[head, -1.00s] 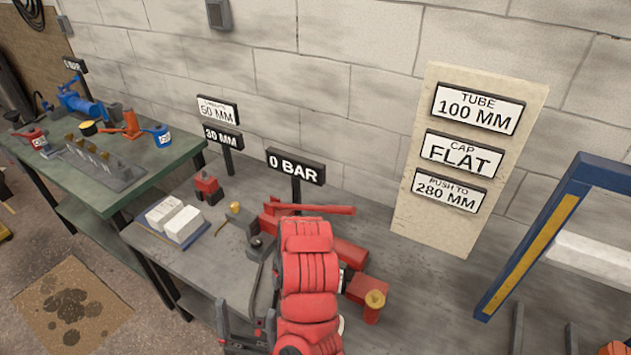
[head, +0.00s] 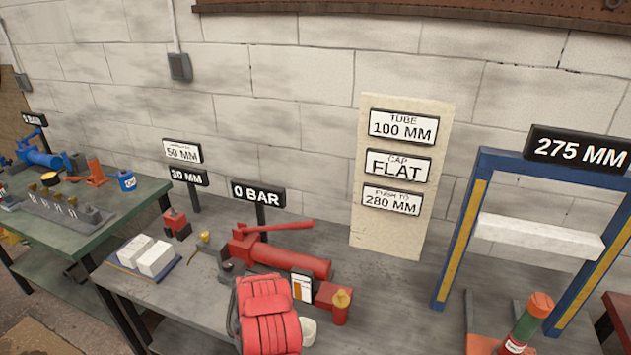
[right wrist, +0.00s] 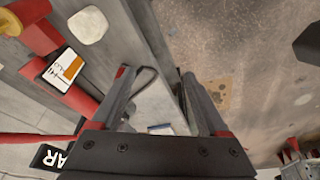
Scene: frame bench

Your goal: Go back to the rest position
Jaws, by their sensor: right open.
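My red arm (head: 266,318) rises from the bottom edge of the head view, in front of the bench. Its gripper does not show there. In the right wrist view my right gripper (right wrist: 155,78) is open, its two dark fingers apart with nothing between them. It is over the front edge of the grey bench (right wrist: 185,30), with the floor to the right. My left gripper cannot be made out in either view.
White blocks (head: 156,258) lie to the left.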

